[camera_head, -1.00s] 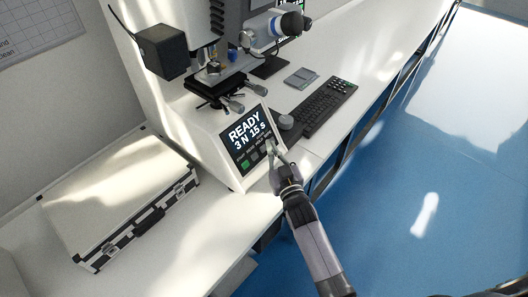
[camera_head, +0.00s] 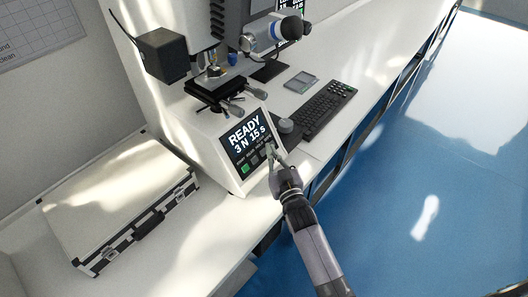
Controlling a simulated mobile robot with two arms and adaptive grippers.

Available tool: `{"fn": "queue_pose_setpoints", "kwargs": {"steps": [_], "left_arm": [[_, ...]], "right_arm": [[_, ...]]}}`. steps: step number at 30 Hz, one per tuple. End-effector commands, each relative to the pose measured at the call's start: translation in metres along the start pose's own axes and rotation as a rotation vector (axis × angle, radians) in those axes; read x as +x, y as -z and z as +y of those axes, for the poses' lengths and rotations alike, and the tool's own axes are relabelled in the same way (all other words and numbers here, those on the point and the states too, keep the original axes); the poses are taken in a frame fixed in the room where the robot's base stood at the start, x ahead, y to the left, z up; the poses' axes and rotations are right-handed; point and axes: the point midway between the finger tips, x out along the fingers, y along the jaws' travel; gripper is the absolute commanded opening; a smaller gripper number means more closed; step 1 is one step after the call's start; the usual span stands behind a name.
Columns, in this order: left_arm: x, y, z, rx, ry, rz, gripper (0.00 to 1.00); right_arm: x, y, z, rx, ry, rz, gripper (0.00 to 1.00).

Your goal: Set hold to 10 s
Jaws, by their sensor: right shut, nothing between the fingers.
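The hardness tester (camera_head: 203,133) stands on the white bench. Its front panel display (camera_head: 247,133) reads "READY" and "3 N 15 s". Below the display is a row of small buttons, with a green button (camera_head: 245,168) at the left end. My right gripper (camera_head: 270,151) is shut and empty, with its fingertips at the right end of the button row. The fingers hide that end, and I cannot tell whether they touch a button. My left gripper is not in view.
A keyboard (camera_head: 327,108) and a small grey pad (camera_head: 301,82) lie right of the tester. A round grey knob (camera_head: 286,125) is close to my gripper. Blue floor is open at right.

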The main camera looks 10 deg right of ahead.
Motion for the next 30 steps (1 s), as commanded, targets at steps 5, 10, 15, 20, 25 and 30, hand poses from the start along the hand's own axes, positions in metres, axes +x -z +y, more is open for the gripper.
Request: {"fn": "queue_pose_setpoints", "kwargs": {"steps": [5, 10, 15, 20, 25, 30], "left_arm": [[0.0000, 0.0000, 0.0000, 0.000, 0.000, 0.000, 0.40], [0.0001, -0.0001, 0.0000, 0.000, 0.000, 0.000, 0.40], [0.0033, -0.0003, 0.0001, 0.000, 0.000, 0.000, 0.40], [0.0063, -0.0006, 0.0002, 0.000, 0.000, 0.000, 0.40], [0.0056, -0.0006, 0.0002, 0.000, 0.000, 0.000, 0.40], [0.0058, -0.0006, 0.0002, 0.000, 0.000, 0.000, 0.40]], "right_arm": [[-0.0001, -0.0001, 0.0001, 0.000, 0.000, 0.000, 0.00], [0.0000, -0.0001, 0.0000, 0.000, 0.000, 0.000, 0.00], [0.0024, -0.0027, -0.0018, 0.000, 0.000, 0.000, 0.00], [0.0060, -0.0045, -0.0043, 0.000, 0.000, 0.001, 0.00], [0.0061, -0.0039, -0.0043, 0.000, 0.000, 0.000, 0.00], [0.0061, -0.0042, -0.0044, 0.000, 0.000, 0.000, 0.00]]}}
